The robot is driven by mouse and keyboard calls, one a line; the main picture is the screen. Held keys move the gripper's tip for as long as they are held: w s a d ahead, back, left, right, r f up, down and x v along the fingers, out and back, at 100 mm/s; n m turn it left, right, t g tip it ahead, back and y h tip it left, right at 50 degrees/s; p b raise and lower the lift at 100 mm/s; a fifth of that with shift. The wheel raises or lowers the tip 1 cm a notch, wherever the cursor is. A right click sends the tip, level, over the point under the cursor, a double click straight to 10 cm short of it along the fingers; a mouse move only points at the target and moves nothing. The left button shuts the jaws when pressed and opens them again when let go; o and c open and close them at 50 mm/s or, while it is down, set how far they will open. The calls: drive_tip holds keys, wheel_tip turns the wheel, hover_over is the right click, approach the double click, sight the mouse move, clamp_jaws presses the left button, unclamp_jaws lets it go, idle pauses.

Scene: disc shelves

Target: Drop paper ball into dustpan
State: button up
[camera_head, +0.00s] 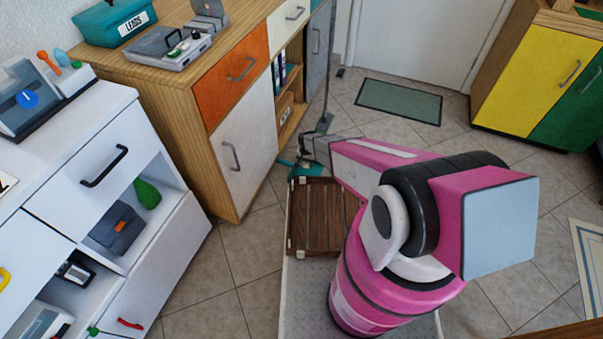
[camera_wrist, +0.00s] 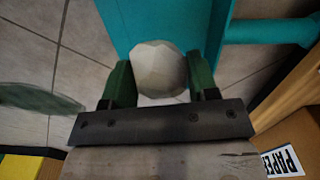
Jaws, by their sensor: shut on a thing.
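The paper ball (camera_wrist: 160,72) is a pale, faceted lump held between the two green fingertips of my gripper (camera_wrist: 159,78) in the wrist view. The gripper is shut on it. The teal dustpan (camera_wrist: 190,22) shows behind the ball, and in that view the ball overlaps the pan's near part. How high the ball is above the pan I cannot tell. In the head view my gripper (camera_head: 303,148) is low beside the wooden cabinet, with a bit of the teal dustpan (camera_head: 284,163) showing next to it. The ball is not visible there.
The wooden cabinet (camera_head: 233,170) stands close on the left of my gripper. A thin grey pole (camera_head: 329,85) stands upright just behind it. A green mat (camera_head: 399,101) lies on the tiles before a white door (camera_head: 419,36).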

drive_tip(key=shift+f, duration=0.65)
drive_tip(key=o, duration=1)
wheel_tip(320, 180, up, 11)
drive_tip(key=shift+f, duration=0.1)
